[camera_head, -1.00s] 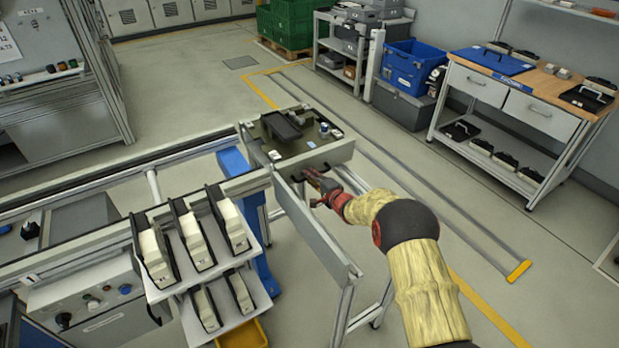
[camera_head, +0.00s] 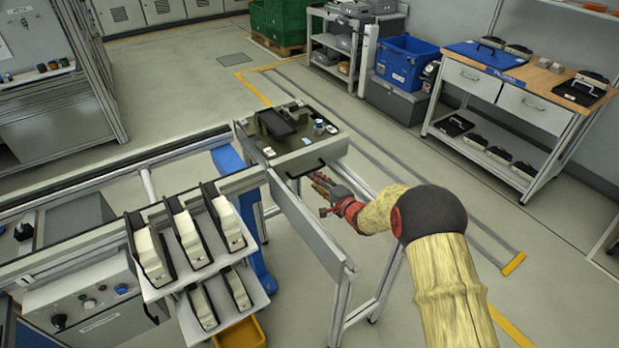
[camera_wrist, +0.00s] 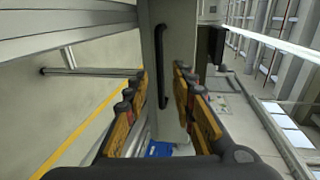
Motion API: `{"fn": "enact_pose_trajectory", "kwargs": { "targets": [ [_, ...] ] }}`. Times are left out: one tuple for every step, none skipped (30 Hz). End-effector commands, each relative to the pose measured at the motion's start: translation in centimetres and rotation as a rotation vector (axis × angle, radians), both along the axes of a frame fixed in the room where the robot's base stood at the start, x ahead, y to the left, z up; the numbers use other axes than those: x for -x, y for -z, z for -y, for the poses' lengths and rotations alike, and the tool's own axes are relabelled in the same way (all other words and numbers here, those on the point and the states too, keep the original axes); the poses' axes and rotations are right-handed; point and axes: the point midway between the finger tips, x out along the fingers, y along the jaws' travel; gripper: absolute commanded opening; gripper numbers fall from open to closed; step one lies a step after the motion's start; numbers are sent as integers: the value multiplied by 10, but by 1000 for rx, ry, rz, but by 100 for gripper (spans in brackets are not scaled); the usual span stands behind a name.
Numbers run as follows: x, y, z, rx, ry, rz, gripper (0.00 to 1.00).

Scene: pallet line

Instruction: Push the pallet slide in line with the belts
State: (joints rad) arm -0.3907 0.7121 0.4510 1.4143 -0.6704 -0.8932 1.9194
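The pallet slide (camera_head: 331,153) is a grey tray-like carriage with a black handle (camera_head: 306,171) on its front panel. A dark pallet with small parts rests on it. The slide sits at the far end of its frame, beside the end of the belts (camera_head: 200,194) coming from the left. My gripper (camera_head: 322,187) is in front of the panel, near the handle and apparently apart from it. In the wrist view, my gripper's fingers (camera_wrist: 160,98) are spread and empty, with the handle (camera_wrist: 161,66) ahead between them. Exact alignment with the belts cannot be told.
The slide's grey frame rail (camera_head: 312,236) extends toward me, left of my arm. A rack of black-and-white holders (camera_head: 184,236) stands at the front left. A workbench (camera_head: 520,105) and blue crate (camera_head: 407,62) stand at right. Floor between frame and workbench is clear.

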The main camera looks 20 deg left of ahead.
Motion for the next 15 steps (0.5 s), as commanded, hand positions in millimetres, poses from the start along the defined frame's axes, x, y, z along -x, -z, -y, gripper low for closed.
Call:
{"fn": "enact_pose_trajectory", "kwargs": {
  "targets": [
    [5, -2, 7, 1, 1, 0, 26],
    [8, -3, 11, 1, 1, 0, 26],
    [11, -4, 15, 0, 1, 0, 26],
    [13, -5, 17, 1, 1, 1, 26],
    [14, -5, 20, 1, 1, 0, 26],
    [16, -6, 22, 2, 1, 0, 26],
    [18, -6, 23, 1, 1, 1, 26],
    [19, -7, 25, 1, 0, 1, 26],
    [20, -7, 26, 1, 0, 1, 26],
    [21, -7, 26, 1, 0, 1, 26],
    [21, -7, 26, 1, 0, 1, 26],
    [21, -7, 27, 1, 0, 0, 26],
    [21, -7, 27, 1, -1, 0, 26],
    [21, -7, 27, 1, -1, 0, 26],
    [21, -7, 27, 0, -1, 1, 26]
  ]
}}
